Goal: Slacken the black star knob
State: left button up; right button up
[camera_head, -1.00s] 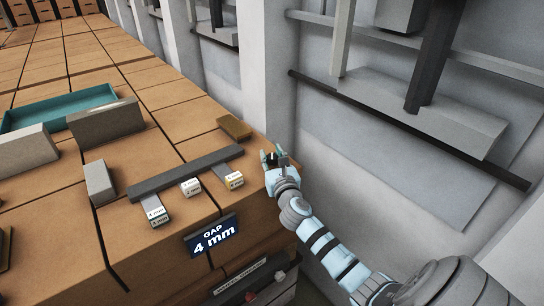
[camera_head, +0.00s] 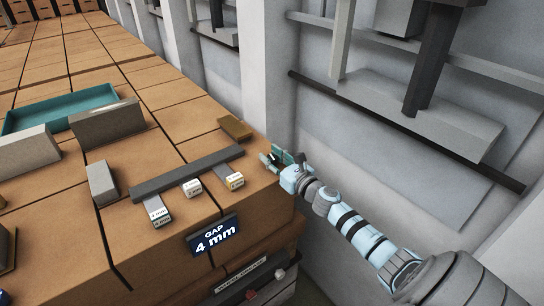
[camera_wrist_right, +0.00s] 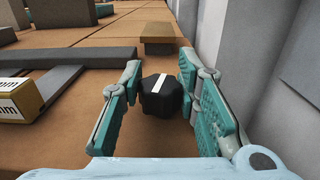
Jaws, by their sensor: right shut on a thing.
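The black star knob (camera_wrist_right: 161,100), with a white stripe across its top, sits between the two teal finger pads in the right wrist view. My right gripper (camera_head: 276,160) is at the right end of the brick-topped bench, beside the wall; it also shows in the right wrist view (camera_wrist_right: 157,92). It is shut on the knob, with one pad on each side. In the head view the knob is mostly hidden by the gripper. My left gripper is not in view.
A dark bar (camera_head: 185,173) lies left of the gripper, with labelled gauge blocks (camera_head: 192,188) at its front. A brown block (camera_head: 235,128) lies behind. A "GAP 4 mm" sign (camera_head: 213,236) is on the bench front. A grey wall (camera_head: 268,80) stands close on the right.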

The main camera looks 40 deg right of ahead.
jog(key=shift+n+y+b, duration=0.55)
jog(key=shift+n+y, duration=0.25)
jog(key=shift+y, duration=0.5)
jog(key=o, duration=1.2)
